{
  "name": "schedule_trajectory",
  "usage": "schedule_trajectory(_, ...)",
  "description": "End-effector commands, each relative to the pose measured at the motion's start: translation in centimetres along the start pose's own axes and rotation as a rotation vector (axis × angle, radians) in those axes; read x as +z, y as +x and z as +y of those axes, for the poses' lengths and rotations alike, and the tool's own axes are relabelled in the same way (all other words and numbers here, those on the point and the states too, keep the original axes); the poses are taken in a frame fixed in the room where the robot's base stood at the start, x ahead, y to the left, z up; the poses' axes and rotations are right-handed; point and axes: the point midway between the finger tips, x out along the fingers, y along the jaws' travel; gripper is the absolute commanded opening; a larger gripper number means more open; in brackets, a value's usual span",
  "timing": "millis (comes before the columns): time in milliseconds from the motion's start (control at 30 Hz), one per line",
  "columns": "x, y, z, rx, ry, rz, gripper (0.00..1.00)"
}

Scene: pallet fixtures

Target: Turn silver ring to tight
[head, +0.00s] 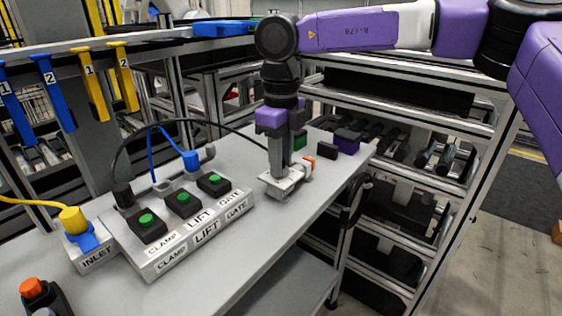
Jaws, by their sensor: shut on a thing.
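My gripper (279,172) points straight down over a small pale metal fixture (272,191) on the grey bench. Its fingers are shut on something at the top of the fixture. The silver ring cannot be made out; the fingers cover that spot, so I take the held thing to be the ring, but cannot see its turn position or any tight mark. A small orange-red part (309,164) shows at the fixture's right side.
A control box (165,263) labelled CLAMP, LIFT and GATE, with green buttons and cables, stands left of my gripper. An INLET block (95,261) with a yellow plug is farther left. Dark and purple blocks (346,141) lie behind right. The bench's right edge is close.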

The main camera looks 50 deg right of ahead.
Motion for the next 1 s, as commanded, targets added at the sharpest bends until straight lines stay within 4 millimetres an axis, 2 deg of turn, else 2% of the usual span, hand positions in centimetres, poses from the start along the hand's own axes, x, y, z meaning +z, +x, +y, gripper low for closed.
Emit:
schedule_trajectory(633, 0.00, -0.11, -0.06, -0.001, 0.055, -0.001, 0.00)
schedule_trajectory(667, 0.00, -0.11, -0.06, -0.001, 0.055, -0.001, 0.30)
schedule_trajectory(767, 0.00, -0.10, -0.06, -0.001, 0.054, -0.001, 0.50)
schedule_trajectory(1000, 0.00, -0.04, -0.02, 0.000, 0.053, 0.000, 0.50)
